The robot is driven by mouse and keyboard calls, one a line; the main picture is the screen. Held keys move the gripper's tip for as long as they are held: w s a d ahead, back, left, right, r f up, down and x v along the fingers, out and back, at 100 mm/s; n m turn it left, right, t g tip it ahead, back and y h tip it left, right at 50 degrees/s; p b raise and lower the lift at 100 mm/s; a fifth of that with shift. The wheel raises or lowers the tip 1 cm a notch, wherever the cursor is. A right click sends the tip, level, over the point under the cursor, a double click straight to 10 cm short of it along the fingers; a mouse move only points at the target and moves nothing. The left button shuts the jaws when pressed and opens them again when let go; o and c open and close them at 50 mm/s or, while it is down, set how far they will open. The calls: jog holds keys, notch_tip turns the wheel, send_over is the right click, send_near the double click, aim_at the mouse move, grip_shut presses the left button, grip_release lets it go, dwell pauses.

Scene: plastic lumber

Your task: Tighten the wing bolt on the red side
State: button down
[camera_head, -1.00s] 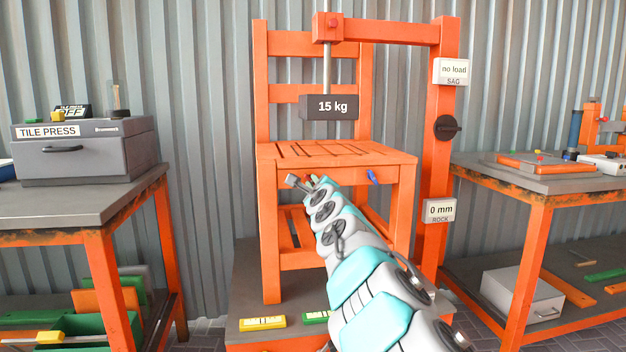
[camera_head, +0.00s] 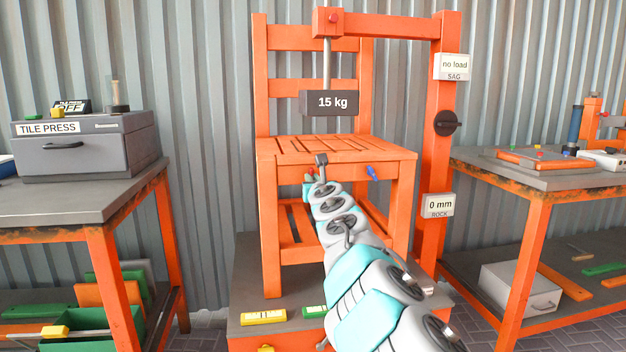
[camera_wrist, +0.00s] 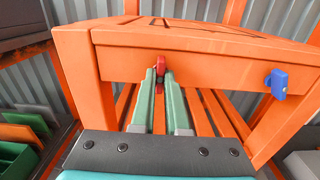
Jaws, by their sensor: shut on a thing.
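An orange slatted chair stands on a grey-topped platform. Its front rail (camera_wrist: 215,68) carries two wing bolts. The red wing bolt (camera_wrist: 161,64) is at the left of the rail, between the tips of my gripper (camera_wrist: 160,76). My gripper's green fingers are shut on it; its red top shows above the tips and the rest is partly hidden. In the head view a bit of the red bolt (camera_head: 310,171) shows beside my gripper. The blue wing bolt (camera_wrist: 276,83) is at the right of the rail, untouched, and also shows in the head view (camera_head: 372,174).
A 15 kg weight (camera_head: 330,103) hangs above the seat from an orange frame (camera_head: 437,120). Its signs read "no load" SAG (camera_head: 454,67) and "0 mm" ROCK (camera_head: 439,206). A left bench holds a tile press (camera_head: 85,148); another bench (camera_head: 535,178) stands right.

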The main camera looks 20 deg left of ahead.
jog(key=m, duration=1.3)
jog(key=shift+m, duration=2)
jog(key=c, duration=0.9)
grip_release()
